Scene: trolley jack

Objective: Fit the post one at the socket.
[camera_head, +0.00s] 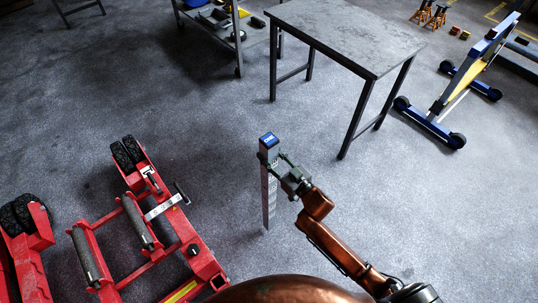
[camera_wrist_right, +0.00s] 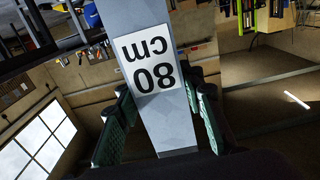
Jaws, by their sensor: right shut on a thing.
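The post (camera_head: 268,200) is a tall grey bar with a blue cap and pale markings down its side. It stands about upright in the middle of the head view, right of the red jack frame (camera_head: 207,262) and apart from it. My right gripper (camera_head: 277,165) is shut on it near its top. In the right wrist view the post (camera_wrist_right: 133,30) shows an "80 cm" label, with a green finger pad on either side. Whether its lower end touches the floor I cannot tell. I cannot clearly pick out the socket. My left gripper is not in view.
The red frame has rollers (camera_head: 138,222) and black wheels (camera_head: 127,153) at the left. A grey table (camera_head: 345,35) stands behind the post. A blue wheeled stand (camera_head: 470,75) is at the far right, a shelf trolley (camera_head: 240,45) at the back. Floor around the post is clear.

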